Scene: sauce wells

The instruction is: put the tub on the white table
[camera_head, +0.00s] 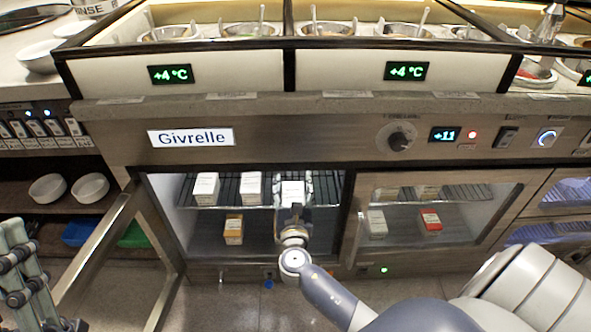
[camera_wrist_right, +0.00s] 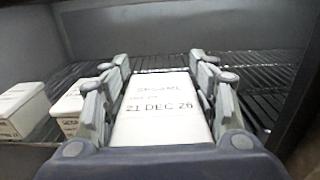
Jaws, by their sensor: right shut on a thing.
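A white tub (camera_head: 292,193) with a printed label is inside the open left compartment of the fridge, at the upper wire shelf. In the right wrist view the same tub (camera_wrist_right: 160,112) reads "21 DEC 26". My right gripper (camera_head: 294,204) is shut on it, one finger on each side; whether it still touches the shelf, I cannot tell. My left gripper (camera_head: 25,265) is at the left edge of the head view, away from the fridge; its fingertips are not clear. No white table can be made out for certain.
More white tubs (camera_head: 206,188) stand left of the held one on the wire shelf (camera_head: 270,190), and an orange-fronted one (camera_head: 234,229) below. The open glass door (camera_head: 103,262) swings out left. The closed right door (camera_head: 440,215) and steel counter front (camera_head: 290,125) bound the opening.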

